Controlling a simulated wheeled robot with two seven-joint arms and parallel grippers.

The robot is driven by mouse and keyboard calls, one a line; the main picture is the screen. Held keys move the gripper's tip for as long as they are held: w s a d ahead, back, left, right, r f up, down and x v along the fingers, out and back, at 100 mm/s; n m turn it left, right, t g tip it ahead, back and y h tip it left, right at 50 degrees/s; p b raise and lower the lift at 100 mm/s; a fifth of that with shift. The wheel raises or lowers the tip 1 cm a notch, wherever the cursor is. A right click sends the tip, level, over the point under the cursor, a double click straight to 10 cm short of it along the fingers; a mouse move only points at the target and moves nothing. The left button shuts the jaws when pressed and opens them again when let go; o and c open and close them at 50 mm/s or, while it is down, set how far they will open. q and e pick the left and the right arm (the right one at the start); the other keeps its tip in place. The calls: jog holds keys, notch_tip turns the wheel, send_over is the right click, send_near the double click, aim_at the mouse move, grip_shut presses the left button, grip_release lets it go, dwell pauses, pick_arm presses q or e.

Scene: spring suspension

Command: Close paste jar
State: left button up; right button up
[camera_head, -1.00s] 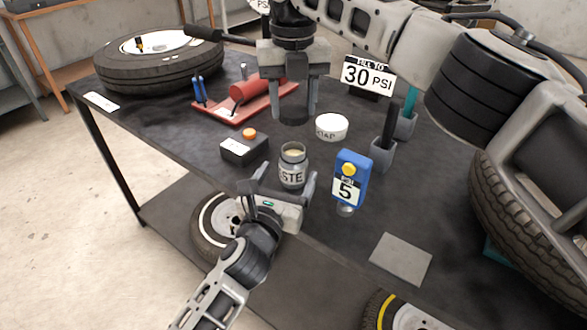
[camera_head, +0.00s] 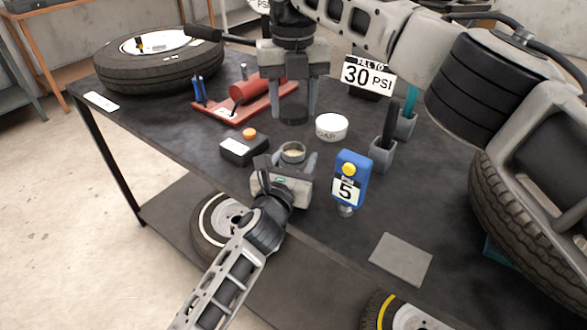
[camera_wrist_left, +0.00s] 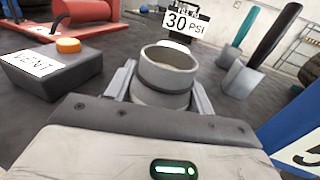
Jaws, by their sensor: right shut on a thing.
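The open paste jar (camera_head: 292,152) stands on the dark table with pale paste showing in its mouth. In the left wrist view the jar (camera_wrist_left: 165,77) stands upright between my left gripper's fingers. My left gripper (camera_head: 287,165) reaches in low from the front, with one finger on each side of the jar; it looks open, and small gaps seem to remain. My right gripper (camera_head: 294,100) points down and is shut on a dark round lid (camera_head: 293,113), held above the table behind the jar.
A dark box with an orange button (camera_head: 243,149) is left of the jar. A white round tub (camera_head: 331,127) is behind it on the right. A blue device marked 5 (camera_head: 350,180) stands close on the right. Grey holders (camera_head: 382,155) stand farther right.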

aim_at(293, 125)
jog(key=shift+f, duration=2.5)
jog(key=shift+f, duration=0.15)
jog(key=shift+f, duration=0.75)
jog(key=shift+f, duration=0.6)
jog(key=m, duration=0.7)
jog(key=shift+d, duration=0.15)
jog(key=m, duration=0.7)
jog(key=shift+s+d, duration=0.1)
jog(key=m, duration=1.2)
jog(key=shift+s, duration=0.2)
